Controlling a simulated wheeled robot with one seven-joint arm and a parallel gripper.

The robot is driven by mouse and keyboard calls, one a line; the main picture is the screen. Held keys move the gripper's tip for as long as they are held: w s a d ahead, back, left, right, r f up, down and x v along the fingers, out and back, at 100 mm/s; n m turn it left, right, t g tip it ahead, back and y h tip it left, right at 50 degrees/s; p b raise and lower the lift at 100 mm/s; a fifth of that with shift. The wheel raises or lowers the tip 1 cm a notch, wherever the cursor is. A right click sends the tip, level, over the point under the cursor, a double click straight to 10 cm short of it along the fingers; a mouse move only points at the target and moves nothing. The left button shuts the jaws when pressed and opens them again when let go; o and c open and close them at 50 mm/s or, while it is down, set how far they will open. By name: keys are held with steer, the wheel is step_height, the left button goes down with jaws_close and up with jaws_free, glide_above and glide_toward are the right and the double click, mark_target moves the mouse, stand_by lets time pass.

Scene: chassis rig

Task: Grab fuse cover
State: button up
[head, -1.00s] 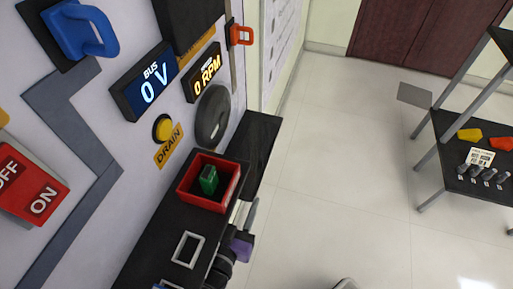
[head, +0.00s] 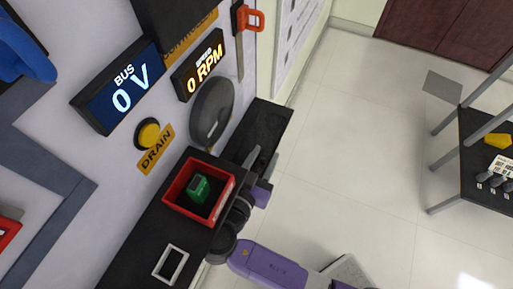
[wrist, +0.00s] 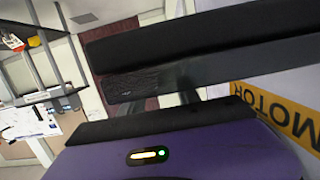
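No part in view is plainly marked as a fuse cover, so I cannot tell which it is. A red open box (head: 170,197) sits on the black ledge below the panel, with a green block (head: 198,187) inside it. A white rectangular frame (head: 160,273) lies on the ledge nearer the camera. My gripper (head: 262,163) is beyond the ledge's right edge, to the right of the red box and apart from it. In the wrist view its dark fingers (wrist: 170,78) stand apart with nothing clearly held between them.
A round grey disc (head: 212,112) is on the panel above the ledge, near a yellow button (head: 149,134) and two displays. An orange-red handle (head: 250,19) is at the top. A dark shelf (head: 487,165) stands at right. The floor between is clear.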

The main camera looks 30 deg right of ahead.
steer(key=shift+x, duration=1.45)
steer(key=shift+c, duration=0.5)
jaws_close()
steer(key=shift+r, duration=0.1)
